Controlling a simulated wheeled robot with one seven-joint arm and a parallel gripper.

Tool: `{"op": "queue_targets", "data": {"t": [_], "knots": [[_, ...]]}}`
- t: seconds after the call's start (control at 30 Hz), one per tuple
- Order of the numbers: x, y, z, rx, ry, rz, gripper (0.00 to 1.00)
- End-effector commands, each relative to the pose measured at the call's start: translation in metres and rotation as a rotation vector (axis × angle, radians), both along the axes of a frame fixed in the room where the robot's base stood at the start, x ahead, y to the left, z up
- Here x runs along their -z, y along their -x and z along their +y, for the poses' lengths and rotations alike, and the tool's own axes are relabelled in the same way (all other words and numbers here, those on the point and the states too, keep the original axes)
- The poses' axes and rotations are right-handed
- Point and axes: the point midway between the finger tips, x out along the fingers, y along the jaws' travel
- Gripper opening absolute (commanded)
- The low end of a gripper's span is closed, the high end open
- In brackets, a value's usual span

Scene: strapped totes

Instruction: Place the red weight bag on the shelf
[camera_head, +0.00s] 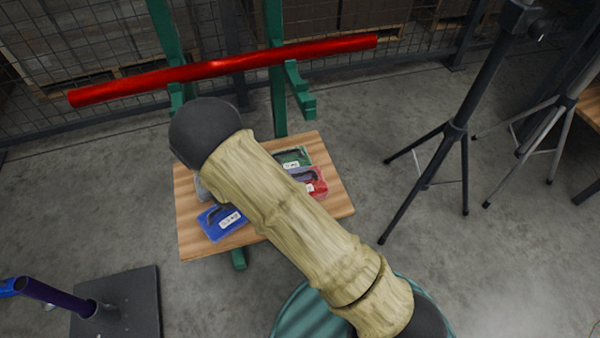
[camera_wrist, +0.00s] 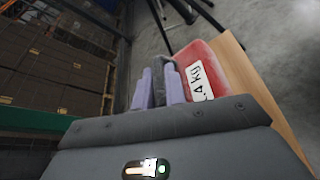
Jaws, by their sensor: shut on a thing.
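The red weight bag (camera_head: 316,188) is at the right part of the wooden shelf board (camera_head: 335,196) in the head view, partly behind my arm. In the wrist view the red bag (camera_wrist: 196,52), with a white label reading about 4 kg, is just right of my gripper (camera_wrist: 158,82). My gripper's lavender fingers are shut on a dark strap-like part of the bag. The bag is over the wooden board (camera_wrist: 262,90); I cannot tell whether it rests on it. In the head view my arm hides most of my gripper.
A blue bag (camera_head: 221,221) lies at the board's front left, and a green bag (camera_head: 292,157) lies behind the red one. A red bar (camera_head: 225,68) crosses green uprights behind the board. A black tripod (camera_head: 455,130) stands to the right. Mesh fencing (camera_head: 410,35) is at the back.

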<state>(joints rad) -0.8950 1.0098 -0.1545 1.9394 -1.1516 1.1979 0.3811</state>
Motion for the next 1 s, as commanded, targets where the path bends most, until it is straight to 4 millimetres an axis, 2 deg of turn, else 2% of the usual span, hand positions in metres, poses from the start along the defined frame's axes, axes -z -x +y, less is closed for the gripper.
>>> {"op": "queue_targets", "data": {"t": [0.33,0.8,0.83,0.9,0.93,1.0], "knots": [[0.044,-0.001,-0.001,0.001,0.003,-0.004,0.00],[0.048,-0.001,0.000,0.000,0.004,-0.003,0.00],[0.050,0.000,0.000,0.000,0.000,0.001,0.17],[0.050,0.000,0.000,0.000,0.000,0.001,0.30],[0.050,0.000,0.000,0.000,0.000,0.001,0.34],[0.050,0.000,0.000,0.000,0.000,0.001,0.34]]}}
